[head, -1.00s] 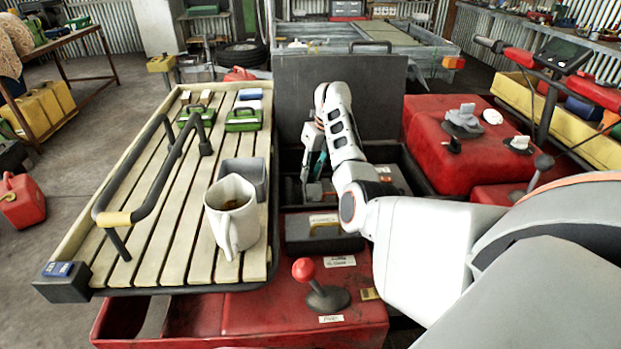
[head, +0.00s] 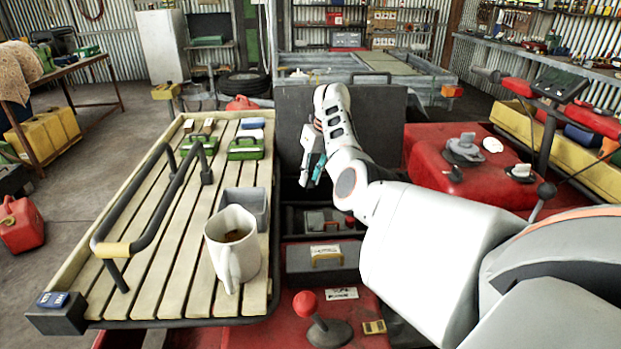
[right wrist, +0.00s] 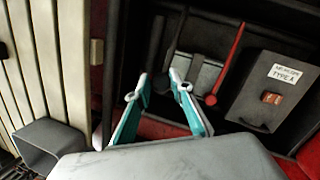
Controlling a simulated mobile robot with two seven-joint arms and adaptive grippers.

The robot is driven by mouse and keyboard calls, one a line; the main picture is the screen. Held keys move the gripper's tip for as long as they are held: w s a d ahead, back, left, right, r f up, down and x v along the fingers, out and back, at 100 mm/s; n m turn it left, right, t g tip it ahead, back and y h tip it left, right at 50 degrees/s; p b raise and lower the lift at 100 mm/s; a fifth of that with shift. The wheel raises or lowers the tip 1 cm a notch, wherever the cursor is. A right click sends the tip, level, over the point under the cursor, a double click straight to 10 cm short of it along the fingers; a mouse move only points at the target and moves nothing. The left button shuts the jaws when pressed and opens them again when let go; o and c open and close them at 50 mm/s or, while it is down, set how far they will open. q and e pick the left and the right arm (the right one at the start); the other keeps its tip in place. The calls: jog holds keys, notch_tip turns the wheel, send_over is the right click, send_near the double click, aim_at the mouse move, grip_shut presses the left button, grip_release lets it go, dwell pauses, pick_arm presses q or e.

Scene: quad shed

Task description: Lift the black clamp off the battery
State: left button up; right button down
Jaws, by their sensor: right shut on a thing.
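My right gripper (head: 312,170) is above the open dark compartment behind the red body. In the right wrist view its teal fingers (right wrist: 160,88) are a little apart, closed on the black clamp (right wrist: 160,84), which is dark and hard to make out between the tips. The grey battery (right wrist: 207,76) lies below in the compartment, with a red clamp or lever (right wrist: 230,52) beside it. In the head view the battery (head: 316,221) shows partly under the gripper. Whether the clamp still touches the battery is unclear. My left gripper is not in view.
A slatted rack (head: 140,275) with a black handrail, a mug (head: 232,262) and green boxes (head: 246,148) is on the left. A grey labelled case (head: 318,264) and a red-knobbed lever (head: 306,303) are nearer. An upright dark panel (head: 380,110) stands behind.

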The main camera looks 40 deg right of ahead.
jog(key=shift+d+r, duration=0.1)
jog(key=shift+d, duration=0.3)
jog(key=c, duration=1.9)
grip_release()
jog(key=shift+o, duration=0.6)
jog(key=shift+w+d+f, duration=0.1)
jog(key=shift+w+f, duration=0.15)
jog(key=shift+f, duration=0.05)
jog(key=shift+s+r, duration=0.1)
jog(key=shift+r, duration=0.15)
jog(key=v, duration=1.1)
jog(key=shift+r, duration=0.35)
jog(key=shift+s+f, duration=0.1)
jog(key=shift+s, duration=0.05)
